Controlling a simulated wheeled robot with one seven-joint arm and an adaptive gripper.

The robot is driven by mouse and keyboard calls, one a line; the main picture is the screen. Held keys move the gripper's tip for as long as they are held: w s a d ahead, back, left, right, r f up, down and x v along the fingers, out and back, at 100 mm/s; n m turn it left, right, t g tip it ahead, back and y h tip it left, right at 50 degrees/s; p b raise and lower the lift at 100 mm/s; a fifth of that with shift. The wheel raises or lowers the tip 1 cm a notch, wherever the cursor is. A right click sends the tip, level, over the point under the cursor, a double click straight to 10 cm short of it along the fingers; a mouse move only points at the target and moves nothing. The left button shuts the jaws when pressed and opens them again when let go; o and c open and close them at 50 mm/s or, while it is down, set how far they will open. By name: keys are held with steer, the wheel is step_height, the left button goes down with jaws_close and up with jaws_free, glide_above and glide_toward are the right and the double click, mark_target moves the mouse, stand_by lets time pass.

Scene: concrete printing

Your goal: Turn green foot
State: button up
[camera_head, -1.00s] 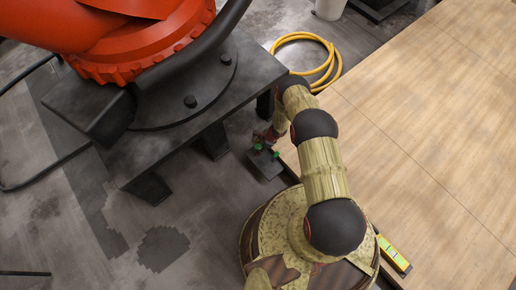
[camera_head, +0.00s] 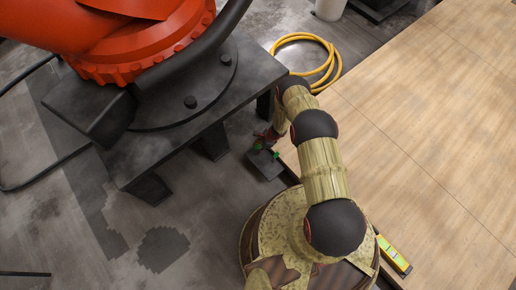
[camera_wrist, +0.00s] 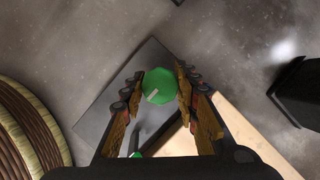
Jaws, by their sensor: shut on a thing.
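The green foot (camera_wrist: 160,86) is a round green knob with a pale mark on its top, in the middle of the wrist view. It stands at a dark grey plate (camera_wrist: 98,108). My gripper (camera_wrist: 160,92) has one finger on each side of the foot and is shut on it. A second green piece (camera_wrist: 137,155) shows lower in the wrist view, mostly hidden by my gripper. In the head view the dark plate (camera_head: 264,165) lies on the floor by the wooden table's corner, with small green spots at it; my gripper (camera_head: 262,142) is partly hidden there.
A wooden table (camera_head: 430,130) fills the right side, with a yellow level (camera_head: 393,254) at its near edge. A dark stand (camera_head: 150,160) under an orange machine (camera_head: 130,35) is on the left. A yellow hose coil (camera_head: 325,75) lies behind my arm. Grey floor is open at lower left.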

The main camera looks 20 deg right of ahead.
steer(key=shift+r+m+p, duration=0.1)
steer(key=shift+m+p, duration=0.2)
steer(key=shift+p, duration=0.1)
steer(key=shift+r+m+p, duration=0.1)
steer(key=shift+m+p, duration=0.4)
steer(key=shift+p, duration=0.05)
steer(key=m+t+h+p, duration=0.1)
steer(key=m+p, duration=0.2)
steer(key=shift+m+t, duration=0.3)
steer(key=m+h+p, duration=0.1)
steer(key=m+p, duration=0.1)
steer(key=m, duration=0.1)
steer(key=shift+t, duration=0.3)
steer(key=shift+m+t+h+p, duration=0.3)
steer(key=shift+m+h+p, duration=0.4)
steer(key=shift+m, duration=1)
steer(key=o, duration=1.2)
steer(key=shift+f, duration=0.2)
steer(key=shift+c, duration=0.2)
